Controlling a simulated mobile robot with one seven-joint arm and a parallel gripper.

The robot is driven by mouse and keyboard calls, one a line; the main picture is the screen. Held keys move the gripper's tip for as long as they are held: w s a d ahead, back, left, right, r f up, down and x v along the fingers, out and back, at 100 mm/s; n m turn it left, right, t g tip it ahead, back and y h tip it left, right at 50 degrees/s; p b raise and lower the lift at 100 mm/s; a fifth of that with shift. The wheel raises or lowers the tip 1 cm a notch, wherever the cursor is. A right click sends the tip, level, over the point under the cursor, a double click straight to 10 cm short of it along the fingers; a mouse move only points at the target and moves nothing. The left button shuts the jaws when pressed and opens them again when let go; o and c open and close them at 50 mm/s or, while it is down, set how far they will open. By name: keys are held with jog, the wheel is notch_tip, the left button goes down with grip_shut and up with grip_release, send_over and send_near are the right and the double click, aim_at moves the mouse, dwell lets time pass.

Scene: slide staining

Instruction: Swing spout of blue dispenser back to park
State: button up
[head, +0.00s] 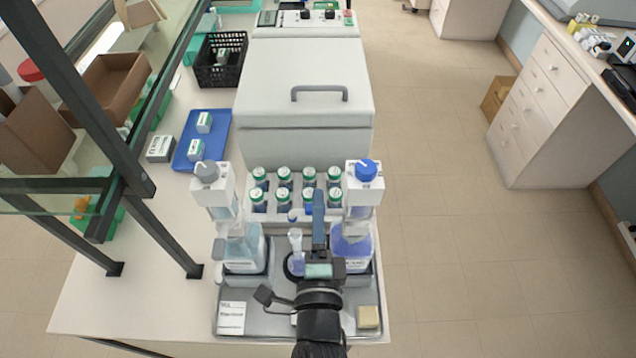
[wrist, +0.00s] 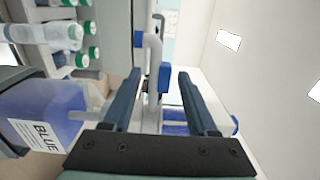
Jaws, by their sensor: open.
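The blue dispenser (head: 352,242) stands at the right of the grey tray, a bottle of blue liquid under a white head with a blue knob (head: 366,170). Its bottle, labelled BLUE, shows at the lower left of the wrist view (wrist: 42,112). Its white spout (wrist: 152,48) shows just beyond my fingertips, with a blue tip at its end. In the head view the spout points left from the dispenser, partly hidden by my gripper. My gripper (head: 318,195) is open, just left of the dispenser; its two fingers (wrist: 160,76) flank white dispenser parts, and contact cannot be told.
A second dispenser with a grey knob (head: 207,171) stands at the left. A small clear vessel (head: 296,250) stands between them. A rack of green-capped jars (head: 260,205) and a large white machine (head: 305,95) lie behind. Open floor is at the right.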

jog(key=w, duration=0.4)
jog(key=shift+w+p, duration=0.3)
grip_shut()
jog(key=shift+r, duration=0.1)
dwell(1.1)
